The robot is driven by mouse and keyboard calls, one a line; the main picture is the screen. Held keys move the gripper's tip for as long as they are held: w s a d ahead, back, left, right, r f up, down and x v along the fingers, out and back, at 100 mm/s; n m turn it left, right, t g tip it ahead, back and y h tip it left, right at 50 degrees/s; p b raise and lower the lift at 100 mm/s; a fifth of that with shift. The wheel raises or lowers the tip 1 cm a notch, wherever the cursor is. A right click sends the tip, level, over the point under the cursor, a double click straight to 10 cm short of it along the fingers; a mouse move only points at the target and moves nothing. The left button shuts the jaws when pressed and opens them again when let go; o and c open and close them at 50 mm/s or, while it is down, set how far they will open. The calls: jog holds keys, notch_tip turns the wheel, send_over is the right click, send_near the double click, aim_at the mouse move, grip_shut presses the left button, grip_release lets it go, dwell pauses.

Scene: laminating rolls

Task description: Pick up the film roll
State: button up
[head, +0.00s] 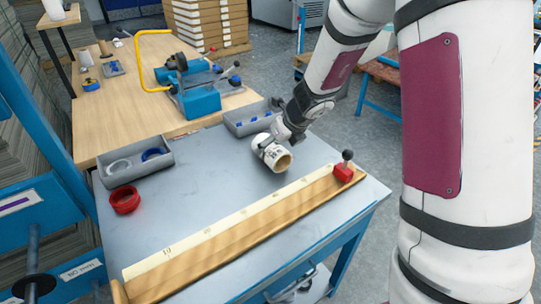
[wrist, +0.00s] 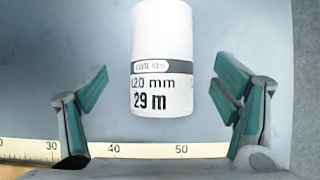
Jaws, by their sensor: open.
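The film roll (head: 271,153) is a short white cylinder with a hollow brown core, lying on its side on the grey metal table (head: 215,190). In the wrist view the film roll (wrist: 161,60) shows black print reading "29 m" and sits between the spread fingers, with a gap on both sides. My gripper (wrist: 160,112) is open, with green-padded fingers left and right of the roll. In the head view my gripper (head: 280,134) is right at the roll, and its fingers are partly hidden there.
A wooden ruler board (head: 230,232) with a red stop (head: 345,172) runs along the table's front. A grey bin (head: 252,118) stands just behind the roll.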

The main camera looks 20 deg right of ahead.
aim_at(274, 147)
jog(key=shift+b+x, duration=1.45)
jog(key=shift+x, duration=1.3)
jog(key=shift+s+d, duration=0.1)
jog(key=shift+d, duration=0.05)
jog(key=c, duration=1.3)
